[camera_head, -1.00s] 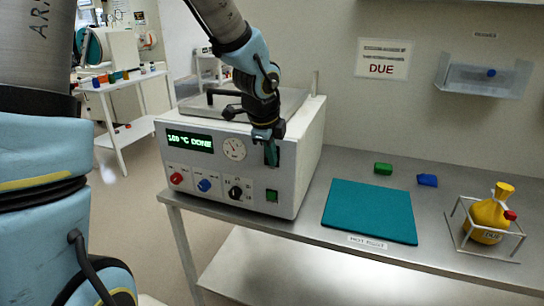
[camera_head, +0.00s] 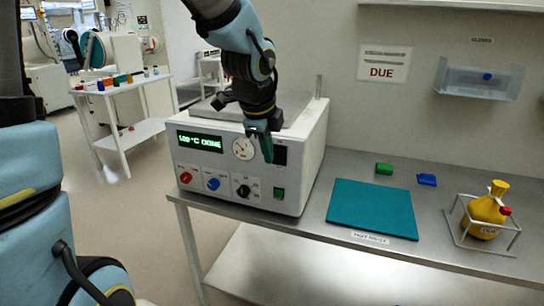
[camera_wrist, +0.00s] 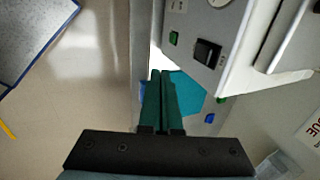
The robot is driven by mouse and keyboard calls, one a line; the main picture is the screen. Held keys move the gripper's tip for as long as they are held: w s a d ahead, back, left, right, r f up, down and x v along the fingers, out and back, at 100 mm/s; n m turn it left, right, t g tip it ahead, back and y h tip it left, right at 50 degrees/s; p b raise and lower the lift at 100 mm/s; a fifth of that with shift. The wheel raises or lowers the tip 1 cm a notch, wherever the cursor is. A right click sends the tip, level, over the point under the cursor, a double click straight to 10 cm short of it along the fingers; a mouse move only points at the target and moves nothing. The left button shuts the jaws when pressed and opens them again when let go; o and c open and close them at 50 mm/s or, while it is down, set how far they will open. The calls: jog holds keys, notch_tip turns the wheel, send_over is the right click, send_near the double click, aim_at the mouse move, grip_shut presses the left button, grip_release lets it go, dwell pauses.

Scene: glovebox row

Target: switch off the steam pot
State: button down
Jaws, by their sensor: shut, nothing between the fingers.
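The steam pot is a white box (camera_head: 308,150) on the left end of the steel bench. My gripper (camera_head: 268,160) is shut and empty, pointing down in front of the panel, just left of the black switch. In the wrist view the green fingers (camera_wrist: 162,73) appear apart from the black switch (camera_wrist: 207,53).
A teal mat (camera_head: 371,208) lies right of the pot. Behind it are a green block (camera_head: 384,169) and a blue block (camera_head: 427,180). A clear glove holder (camera_head: 480,78) hangs on the wall.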

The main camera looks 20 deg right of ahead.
jog(key=shift+s+a+r, duration=0.25)
jog(key=shift+s+r, duration=0.05)
jog(key=shift+r, duration=0.15)
jog(key=shift+s+a+r, duration=0.25)
jog(key=shift+r, duration=0.2)
jog(key=a+f+n+y, duration=0.1)
jog(key=a+f+n, duration=0.2)
jog(key=a+n, duration=0.9)
jog(key=a+f+n+g+y, duration=0.1)
jog(key=a+f+n, duration=0.3)
jog(key=a+n, duration=0.9)
jog(key=shift+w+a+n+g+y, duration=0.3)
jog(key=shift+a+y, duration=0.1)
jog(key=shift+a, duration=1.05)
